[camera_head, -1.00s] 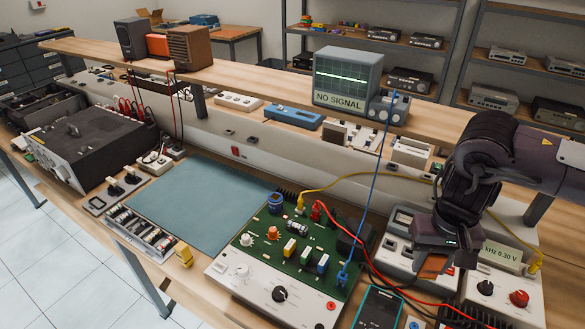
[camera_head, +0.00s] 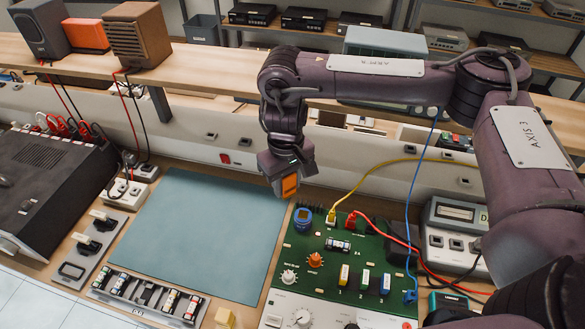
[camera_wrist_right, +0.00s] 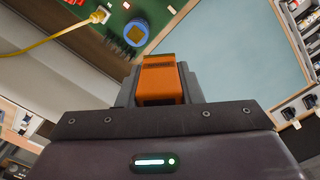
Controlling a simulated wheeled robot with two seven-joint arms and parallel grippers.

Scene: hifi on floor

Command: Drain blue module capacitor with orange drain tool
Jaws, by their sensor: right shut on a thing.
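My right gripper (camera_head: 288,180) is shut on the orange drain tool (camera_head: 289,186), above the far right edge of the blue mat. The orange tool (camera_wrist_right: 162,80) also shows at the front of the gripper in the right wrist view. A blue round capacitor-like part (camera_head: 303,218) stands on the green board (camera_head: 330,262), below and slightly right of the tool and apart from it. It shows in the wrist view too (camera_wrist_right: 136,33). A small white-and-blue module (camera_head: 385,284) sits at the board's right, by the blue lead's plug. My left gripper is not in view.
Yellow, red and blue leads (camera_head: 407,200) run from the board. The blue mat (camera_head: 205,230) is clear. A tray of small parts (camera_head: 150,297) lies in front of it. A dark instrument (camera_head: 45,175) stands left. A shelf (camera_head: 215,75) with speakers runs behind.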

